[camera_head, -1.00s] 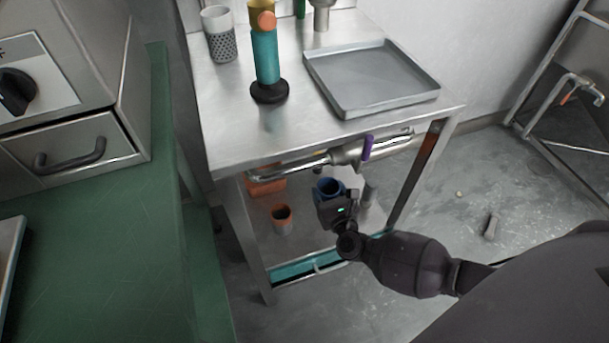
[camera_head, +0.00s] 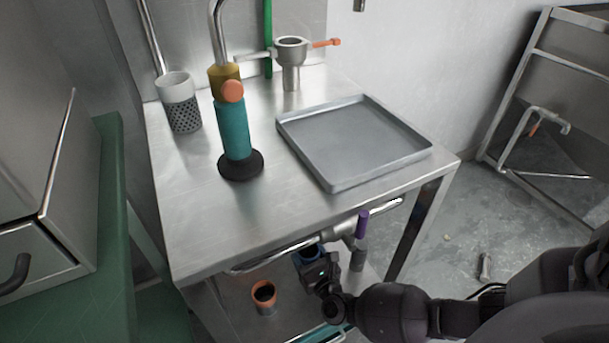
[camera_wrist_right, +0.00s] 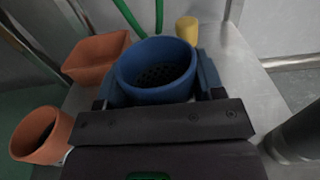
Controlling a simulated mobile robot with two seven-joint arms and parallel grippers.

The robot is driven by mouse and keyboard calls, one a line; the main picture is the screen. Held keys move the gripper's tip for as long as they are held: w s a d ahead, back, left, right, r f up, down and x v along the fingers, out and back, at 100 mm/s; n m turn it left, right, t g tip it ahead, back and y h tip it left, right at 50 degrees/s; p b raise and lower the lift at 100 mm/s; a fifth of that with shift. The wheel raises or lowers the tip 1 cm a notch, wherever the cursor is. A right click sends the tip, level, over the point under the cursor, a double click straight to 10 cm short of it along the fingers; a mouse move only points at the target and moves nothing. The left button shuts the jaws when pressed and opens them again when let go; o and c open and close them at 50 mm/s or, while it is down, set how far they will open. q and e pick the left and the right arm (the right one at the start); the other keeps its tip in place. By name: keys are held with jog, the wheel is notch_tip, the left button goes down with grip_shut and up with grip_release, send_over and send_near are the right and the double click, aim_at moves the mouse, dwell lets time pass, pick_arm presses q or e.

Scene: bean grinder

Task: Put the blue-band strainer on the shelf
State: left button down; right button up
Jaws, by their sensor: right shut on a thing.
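The blue-band strainer (camera_wrist_right: 157,74) is a blue round cup with a perforated bottom. My right gripper (camera_wrist_right: 160,90) is shut on it, with a finger on each side, in the right wrist view. In the head view the strainer (camera_head: 308,255) shows under the table's front edge, partly hidden by my right gripper (camera_head: 318,262). The lower shelf (camera_head: 230,298) of the steel table lies beneath them. In the right wrist view the shelf (camera_wrist_right: 240,75) shows behind the strainer. I cannot tell whether the strainer touches the shelf. My left gripper is out of view.
An orange-rimmed cup (camera_head: 264,298) stands on the shelf left of my gripper. An orange square container (camera_wrist_right: 97,55) and a yellow cylinder (camera_wrist_right: 187,29) stand behind the strainer. The tabletop above holds a grey tray (camera_head: 355,145), a teal grinder (camera_head: 233,130) and a perforated white cup (camera_head: 180,101).

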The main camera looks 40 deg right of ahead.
aim_at(308, 255)
notch_tip(308, 255, down, 3)
jog(key=shift+f+b, duration=0.15)
jog(key=shift+b, duration=0.6)
jog(key=shift+f, duration=0.25)
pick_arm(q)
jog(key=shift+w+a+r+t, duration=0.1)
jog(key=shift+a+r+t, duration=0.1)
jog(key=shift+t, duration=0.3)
pick_arm(e)
jog(key=shift+w+r, duration=0.1)
jog(key=o, duration=1)
